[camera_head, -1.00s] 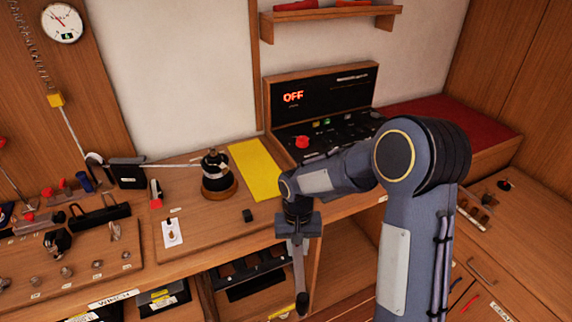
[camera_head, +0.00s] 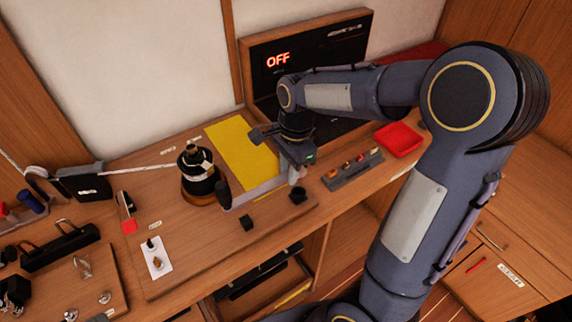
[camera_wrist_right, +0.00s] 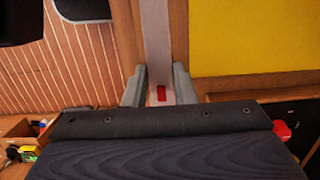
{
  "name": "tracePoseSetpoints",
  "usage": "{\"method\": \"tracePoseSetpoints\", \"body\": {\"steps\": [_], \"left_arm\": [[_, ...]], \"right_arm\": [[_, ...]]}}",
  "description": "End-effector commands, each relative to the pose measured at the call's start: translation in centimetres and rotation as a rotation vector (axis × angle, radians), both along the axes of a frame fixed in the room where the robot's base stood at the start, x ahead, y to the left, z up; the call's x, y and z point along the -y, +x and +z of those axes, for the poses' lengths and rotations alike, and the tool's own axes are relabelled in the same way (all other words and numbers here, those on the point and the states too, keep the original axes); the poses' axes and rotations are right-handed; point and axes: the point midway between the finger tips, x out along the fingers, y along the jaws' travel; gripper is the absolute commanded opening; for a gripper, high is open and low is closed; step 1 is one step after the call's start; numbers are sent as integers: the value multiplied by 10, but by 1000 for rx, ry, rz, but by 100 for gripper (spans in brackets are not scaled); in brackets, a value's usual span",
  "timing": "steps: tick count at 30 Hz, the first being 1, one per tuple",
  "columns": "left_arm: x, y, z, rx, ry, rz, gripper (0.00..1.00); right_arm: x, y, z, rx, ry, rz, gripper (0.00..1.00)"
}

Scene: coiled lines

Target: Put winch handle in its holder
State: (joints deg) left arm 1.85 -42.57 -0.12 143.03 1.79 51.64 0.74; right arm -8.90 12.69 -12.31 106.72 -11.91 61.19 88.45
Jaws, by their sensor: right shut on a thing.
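My right gripper (camera_head: 296,170) is shut on the winch handle (camera_head: 258,191), a pale grey bar held roughly level over the front of the bench. A dark grip (camera_head: 223,192) stands at the bar's left end, close to the winch (camera_head: 198,176). In the right wrist view the handle (camera_wrist_right: 158,45) runs up from between the fingers (camera_wrist_right: 158,90), with a red mark near them. Two small black blocks (camera_head: 246,219) (camera_head: 298,195) sit on the bench below the bar; I cannot tell whether they are the holder. My left gripper is not in view.
A yellow sheet (camera_head: 235,148) lies behind the handle. A grey rack (camera_head: 353,170) and a red tray (camera_head: 399,139) are to the right. A white plate with small fittings (camera_head: 157,257) is at front left. An open compartment (camera_head: 262,282) is below.

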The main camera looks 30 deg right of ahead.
Motion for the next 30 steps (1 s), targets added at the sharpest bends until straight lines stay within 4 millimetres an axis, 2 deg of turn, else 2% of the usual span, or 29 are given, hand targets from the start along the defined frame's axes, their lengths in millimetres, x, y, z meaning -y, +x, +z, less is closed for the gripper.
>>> {"method": "tracePoseSetpoints", "body": {"steps": [10,15,30], "left_arm": [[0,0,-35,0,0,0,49],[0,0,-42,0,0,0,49],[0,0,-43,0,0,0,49]], "right_arm": [[0,0,-37,1,0,2,0],[0,0,-48,-1,0,3,0],[0,1,-52,1,0,3,0]]}}
